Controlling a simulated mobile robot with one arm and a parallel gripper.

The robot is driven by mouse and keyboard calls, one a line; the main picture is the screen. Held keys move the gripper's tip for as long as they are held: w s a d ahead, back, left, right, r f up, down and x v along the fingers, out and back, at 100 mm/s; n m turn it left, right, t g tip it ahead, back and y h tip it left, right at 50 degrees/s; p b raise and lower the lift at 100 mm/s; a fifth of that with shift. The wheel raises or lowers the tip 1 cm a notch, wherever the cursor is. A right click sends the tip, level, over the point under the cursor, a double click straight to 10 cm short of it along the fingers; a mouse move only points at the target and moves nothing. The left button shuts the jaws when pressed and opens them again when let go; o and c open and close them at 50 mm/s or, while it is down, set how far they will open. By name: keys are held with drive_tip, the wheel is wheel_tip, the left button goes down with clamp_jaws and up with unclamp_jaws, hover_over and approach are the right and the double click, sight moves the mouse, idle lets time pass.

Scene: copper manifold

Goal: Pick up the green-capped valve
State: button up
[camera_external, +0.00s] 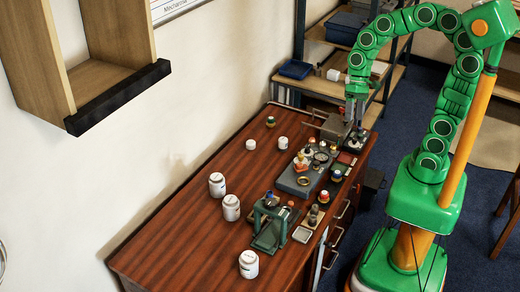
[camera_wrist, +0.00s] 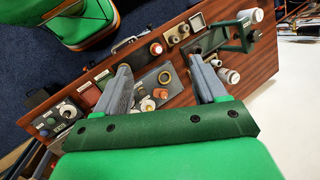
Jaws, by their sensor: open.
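My gripper (camera_external: 354,118) points down above the far right part of the wooden bench (camera_external: 185,225). In the wrist view my gripper (camera_wrist: 160,63) has its two grey fingers wide apart with nothing held between them. Small fittings and a brass ring (camera_wrist: 165,77) on a grey plate show between and beyond the fingers. I cannot make out a green-capped valve for certain. A small jar-like piece with a dark olive top (camera_external: 271,121) stands near the back left edge of the bench. The fingers and palm hide part of the bench in the wrist view.
A grey plate (camera_external: 290,184) with several small parts lies mid-bench. A green frame stand (camera_external: 270,222) is nearer the front. White jars (camera_external: 217,185) line the left side. A grey block (camera_external: 335,127) sits near my gripper. Bare wood lies left of the plate.

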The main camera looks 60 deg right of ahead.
drive_tip(key=w+a+f+m+t+y, duration=0.1)
drive_tip(key=w+m+y, duration=0.15)
drive_tip(key=w, duration=0.55)
drive_tip(key=w+a+f+m+t+y, duration=0.1)
drive_tip(key=w+a+m+y, duration=0.15)
drive_tip(key=w, duration=0.65)
drive_tip(key=m+t+h, duration=0.1)
drive_tip(key=m+t, duration=0.8)
drive_tip(key=m, duration=0.8)
hover_over(272, 116)
drive_tip(key=s+a, duration=0.6)
wheel_tip(272, 116, down, 22)
drive_tip(key=d+f+m, duration=0.1)
drive_tip(key=d+f, duration=0.2)
drive_tip(key=d+f+m+h, duration=0.1)
drive_tip(key=d+f, duration=0.1)
drive_tip(key=d, duration=0.1)
drive_tip(key=d+f+m+h, duration=0.1)
drive_tip(key=d+f+m, duration=0.1)
drive_tip(key=d+f, duration=0.1)
drive_tip(key=shift+d+f+t, duration=0.3)
drive_tip(key=shift+d+t, duration=0.1)
drive_tip(key=shift+d, duration=0.1)
drive_tip(key=shift+x, duration=1.25)
drive_tip(key=w+a, duration=0.2)
drive_tip(key=shift+w+a+f, duration=0.25)
drive_tip(key=shift+w+a, duration=0.05)
drive_tip(key=shift+w, duration=0.05)
drive_tip(key=shift+x, duration=0.9)
